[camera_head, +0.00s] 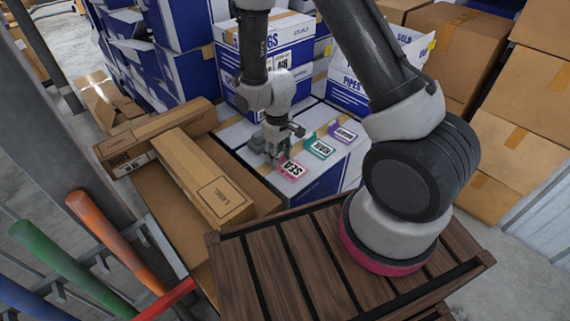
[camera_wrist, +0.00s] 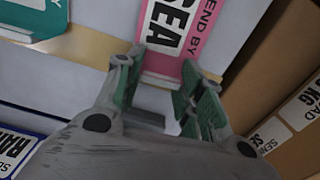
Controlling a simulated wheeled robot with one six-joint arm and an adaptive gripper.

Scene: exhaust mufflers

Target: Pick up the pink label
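The pink label (camera_head: 293,170), with "SEA" in black on white, lies flat on top of a white and blue box near its front edge. In the wrist view the pink label (camera_wrist: 205,38) runs out of the top edge. My gripper (camera_head: 274,152) points down at the label's left end in the head view. In the wrist view my gripper (camera_wrist: 160,82) is open, with its green-padded fingertips on either side of the label's near end. Nothing shows held between them. Whether the fingertips touch the label or box is unclear.
A teal label (camera_head: 320,148) and a purple label (camera_head: 343,133) lie on the same box top, behind the pink one. A blue-edged label (camera_wrist: 14,150) shows in the wrist view. Long brown cartons (camera_head: 203,178) stand left. Stacked boxes (camera_head: 270,47) rise behind.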

